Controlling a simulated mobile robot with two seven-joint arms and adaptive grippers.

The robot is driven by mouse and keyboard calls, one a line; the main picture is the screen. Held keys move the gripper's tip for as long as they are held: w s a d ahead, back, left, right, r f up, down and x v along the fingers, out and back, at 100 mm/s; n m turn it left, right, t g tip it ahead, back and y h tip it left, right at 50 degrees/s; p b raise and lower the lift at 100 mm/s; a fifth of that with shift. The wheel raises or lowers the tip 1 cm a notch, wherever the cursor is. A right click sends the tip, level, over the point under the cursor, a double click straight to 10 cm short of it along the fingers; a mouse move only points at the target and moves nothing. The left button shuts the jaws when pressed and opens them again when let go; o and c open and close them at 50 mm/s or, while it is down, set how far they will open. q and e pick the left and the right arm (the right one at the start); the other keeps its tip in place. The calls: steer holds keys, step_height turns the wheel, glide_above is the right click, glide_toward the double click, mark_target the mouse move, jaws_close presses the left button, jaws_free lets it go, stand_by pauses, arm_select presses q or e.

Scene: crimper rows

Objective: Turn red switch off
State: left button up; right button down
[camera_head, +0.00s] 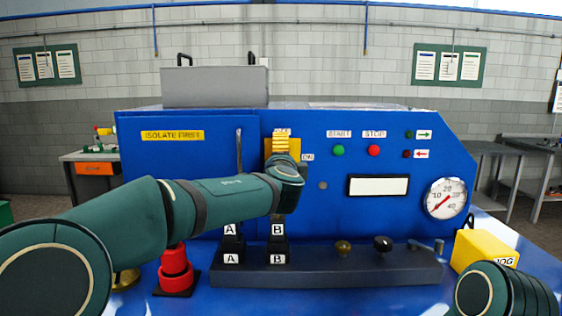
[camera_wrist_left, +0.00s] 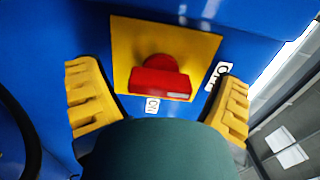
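The red switch (camera_wrist_left: 160,80) sits on a square yellow plate (camera_wrist_left: 125,45) on the blue panel. Its handle lies crosswise in the left wrist view. Small white labels stand beside and below the plate; their text is hard to read. My left gripper (camera_head: 281,142) is in front of the plate in the head view and hides the switch there. In the wrist view its yellow fingers (camera_wrist_left: 157,85) are spread, one on each side of the switch, with nothing between them gripped. Contact with the handle cannot be seen. My right gripper is out of view.
The blue machine (camera_head: 220,165) carries a green button (camera_head: 339,150), a red button (camera_head: 373,150) and a gauge (camera_head: 445,198). A dark ledge (camera_head: 330,277) with knobs, a red stacked part (camera_head: 175,268) and a yellow box (camera_head: 485,249) stand in front.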

arm_select(q)
steer(key=s, duration=1.2)
stand_by(0.3)
